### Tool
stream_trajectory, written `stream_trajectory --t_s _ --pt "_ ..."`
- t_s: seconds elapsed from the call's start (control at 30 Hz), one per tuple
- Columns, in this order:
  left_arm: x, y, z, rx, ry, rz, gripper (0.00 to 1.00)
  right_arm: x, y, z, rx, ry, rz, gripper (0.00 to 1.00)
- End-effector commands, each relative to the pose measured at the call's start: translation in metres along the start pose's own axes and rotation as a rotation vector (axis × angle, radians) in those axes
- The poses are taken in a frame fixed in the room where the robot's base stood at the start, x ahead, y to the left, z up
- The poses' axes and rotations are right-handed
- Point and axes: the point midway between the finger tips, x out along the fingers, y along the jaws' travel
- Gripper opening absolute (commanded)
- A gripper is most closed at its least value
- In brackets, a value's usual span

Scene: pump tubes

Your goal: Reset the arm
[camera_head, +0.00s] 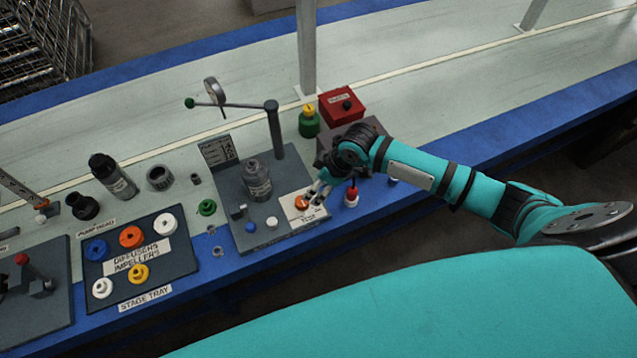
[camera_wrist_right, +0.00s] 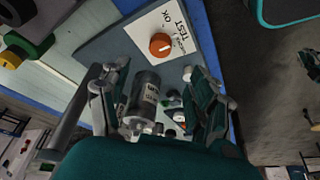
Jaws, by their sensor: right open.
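My right arm (camera_head: 425,173) is teal and reaches in from the right side of the head view. Its gripper (camera_head: 318,190) is over the right edge of the grey test station, close to a white card marked TEST with an orange knob (camera_head: 301,202). In the right wrist view the gripper (camera_wrist_right: 157,72) is open, with nothing held between its fingers. The orange knob (camera_wrist_right: 160,45) and its card show beyond the fingertips. A grey labelled cylinder (camera_wrist_right: 143,95) shows between the fingers, apparently beyond them. My left gripper is not in view.
The stage tray (camera_head: 184,262) holds coloured parts at left.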

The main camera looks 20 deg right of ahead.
Motion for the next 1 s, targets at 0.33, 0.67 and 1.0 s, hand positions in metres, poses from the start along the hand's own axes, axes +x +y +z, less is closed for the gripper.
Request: stream_trajectory --t_s 0.33,0.67,1.0 --pt "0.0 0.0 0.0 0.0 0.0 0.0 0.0 0.001 -0.001 0.0 0.0 0.001 -0.001 0.62" --pt "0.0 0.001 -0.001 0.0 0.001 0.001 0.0 -0.016 -0.113 0.003 0.079 0.058 -0.026 0.62" --pt "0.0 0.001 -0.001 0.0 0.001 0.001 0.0 -0.073 -0.142 0.059 0.363 0.019 0.111 0.62"
